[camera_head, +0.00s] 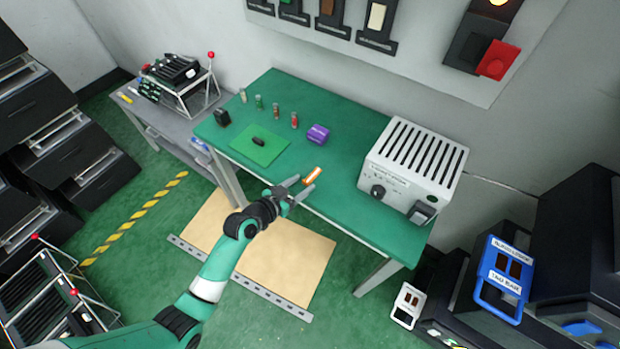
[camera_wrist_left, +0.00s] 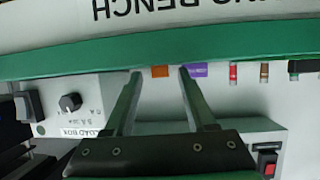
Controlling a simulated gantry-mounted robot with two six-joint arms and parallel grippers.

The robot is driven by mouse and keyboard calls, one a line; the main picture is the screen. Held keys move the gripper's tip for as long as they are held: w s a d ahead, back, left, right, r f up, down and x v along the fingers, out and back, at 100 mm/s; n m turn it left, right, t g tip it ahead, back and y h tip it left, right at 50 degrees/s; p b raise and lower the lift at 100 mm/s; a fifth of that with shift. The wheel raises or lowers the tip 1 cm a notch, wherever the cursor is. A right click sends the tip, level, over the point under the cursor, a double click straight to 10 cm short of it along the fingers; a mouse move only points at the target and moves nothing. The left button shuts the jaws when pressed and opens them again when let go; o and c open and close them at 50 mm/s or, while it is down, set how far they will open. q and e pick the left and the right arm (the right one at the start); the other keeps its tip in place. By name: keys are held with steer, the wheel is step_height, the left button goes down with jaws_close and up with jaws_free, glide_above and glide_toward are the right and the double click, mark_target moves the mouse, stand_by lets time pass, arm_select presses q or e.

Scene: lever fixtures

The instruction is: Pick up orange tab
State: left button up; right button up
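The orange tab (camera_head: 313,174) lies near the front edge of the green bench top, left of the white load box. In the left wrist view the orange tab (camera_wrist_left: 160,71) shows between my two fingertips, with space on each side. My left gripper (camera_head: 300,186) is open and empty, with its fingers pointing at the tab from the front of the bench. The left gripper's spread fingers also show in the left wrist view (camera_wrist_left: 160,76). I cannot tell whether the fingertips touch the tab. My right gripper is in neither view.
The white load box (camera_head: 413,165) stands right of the tab on the bench (camera_head: 345,203). A purple block (camera_head: 317,134) sits behind the tab, with several small vials farther left. A green mat (camera_head: 262,152) with a dark piece lies left. The bench between is clear.

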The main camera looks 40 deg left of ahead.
arm_select(q)
jaws_close()
steer(key=shift+r, duration=0.1)
steer(key=shift+r+p, duration=0.4)
steer(key=shift+r, duration=0.25)
steer(key=s+d+r+p, duration=0.7)
steer(key=s+d+r, duration=0.2)
steer(key=s+r, duration=0.1)
steer(key=shift+d+r, duration=0.4)
steer(key=shift+r, duration=0.4)
